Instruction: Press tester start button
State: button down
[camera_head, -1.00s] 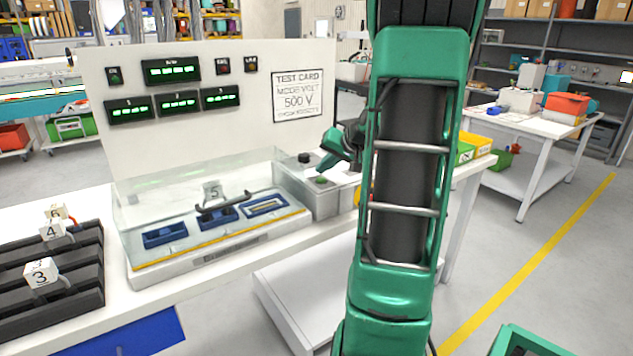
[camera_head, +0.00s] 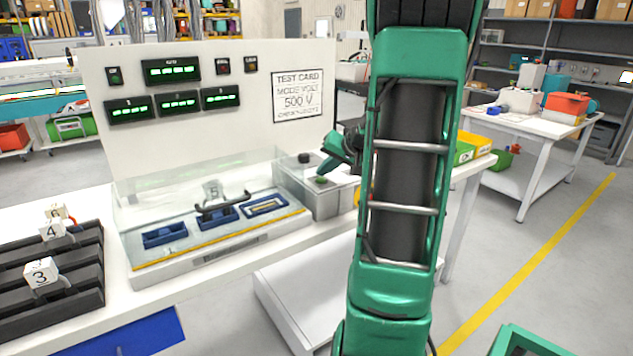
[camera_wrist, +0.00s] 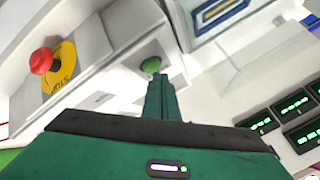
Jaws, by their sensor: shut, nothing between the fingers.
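The tester start button is a small green round button (camera_head: 321,180) on the top of the grey control box (camera_head: 326,203) at the right end of the tester. In the wrist view the green button (camera_wrist: 150,65) sits just beyond my fingertips. My gripper (camera_head: 325,172) is shut and empty, its fingers pointing down at the button. In the wrist view my gripper (camera_wrist: 161,76) has its closed tips beside the button's edge. I cannot tell whether they touch it.
A dark knob (camera_head: 304,158) is on the control box. A red mushroom button (camera_wrist: 41,61) on a yellow disc is nearby. A black rack (camera_head: 70,290) with numbered cubes stands left.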

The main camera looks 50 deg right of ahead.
aim_at(324, 180)
jog(key=shift+f, duration=0.4)
dwell(0.3)
jog(key=shift+r, duration=0.85)
jog(key=shift+r, duration=2.5)
